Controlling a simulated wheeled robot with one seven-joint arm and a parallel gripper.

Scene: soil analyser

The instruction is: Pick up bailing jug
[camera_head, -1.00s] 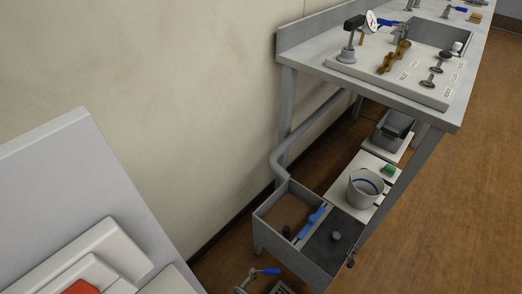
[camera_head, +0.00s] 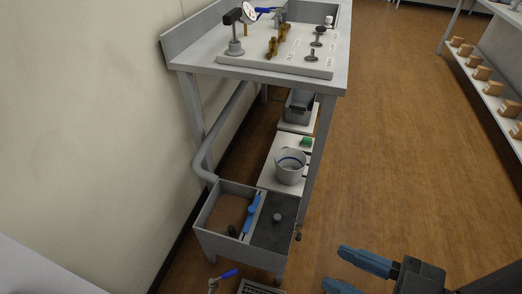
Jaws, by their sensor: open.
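The bailing jug is most likely the round light-grey vessel (camera_head: 290,166) with a blue band inside its rim. It stands upright on a low white board (camera_head: 270,178) under the bench, just behind the grey box. My gripper (camera_head: 345,268) is at the bottom right, with its two blue fingers apart and nothing between them. It is well apart from the vessel, nearer to me and to the right. The vessel's handle is not clear in this view.
A grey two-part box (camera_head: 210,212) stands in front of the vessel, with a blue bar across it. The bench (camera_head: 190,62) and its leg overhang the vessel. A dark grey bin (camera_head: 297,108) sits behind. Wooden floor is open to the right, before a shelf (camera_head: 488,92) of small boxes.

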